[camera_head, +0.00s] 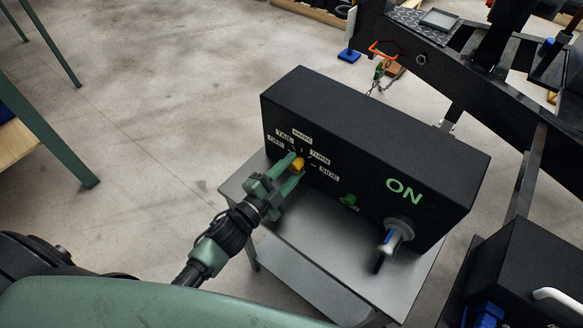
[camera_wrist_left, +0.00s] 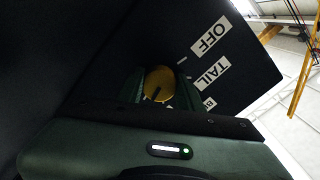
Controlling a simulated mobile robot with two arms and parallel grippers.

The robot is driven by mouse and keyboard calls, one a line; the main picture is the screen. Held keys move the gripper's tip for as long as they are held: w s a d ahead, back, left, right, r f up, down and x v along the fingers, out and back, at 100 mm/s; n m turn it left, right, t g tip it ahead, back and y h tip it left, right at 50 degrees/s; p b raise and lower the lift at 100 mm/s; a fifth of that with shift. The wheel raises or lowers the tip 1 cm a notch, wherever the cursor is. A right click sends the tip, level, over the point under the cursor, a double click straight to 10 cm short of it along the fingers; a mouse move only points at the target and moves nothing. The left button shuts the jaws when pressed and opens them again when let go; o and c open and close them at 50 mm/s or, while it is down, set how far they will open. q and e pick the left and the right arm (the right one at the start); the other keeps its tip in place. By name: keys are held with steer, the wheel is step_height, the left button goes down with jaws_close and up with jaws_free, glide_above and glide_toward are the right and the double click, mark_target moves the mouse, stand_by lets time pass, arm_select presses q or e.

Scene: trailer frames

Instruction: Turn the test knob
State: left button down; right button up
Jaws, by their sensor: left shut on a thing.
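The yellow test knob (camera_head: 297,164) sits on the front face of a black test box (camera_head: 376,150), amid labels OFF, TAIL, a partly unclear one, TURN and SIDE. My left gripper (camera_head: 291,170) is shut on the knob, with one green finger on each side of it. In the left wrist view the round knob (camera_wrist_left: 159,83) shows a dark pointer line and lies between the fingers; the OFF and TAIL labels show to its right. The line's exact setting is hard to tell. My right gripper is in neither view.
The box stands on a grey metal table (camera_head: 330,275). A green part (camera_head: 349,199) and a grey connector (camera_head: 398,232) with a blue-marked handle are right of the knob, below a green ON. A black trailer frame (camera_head: 440,75) stands behind. Open floor (camera_head: 180,90) lies left.

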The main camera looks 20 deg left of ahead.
arm_select(q)
steer(key=shift+m, duration=0.6)
steer(key=c, duration=0.9)
jaws_free()
steer(key=b+v, duration=0.1)
steer(key=v, duration=0.7)
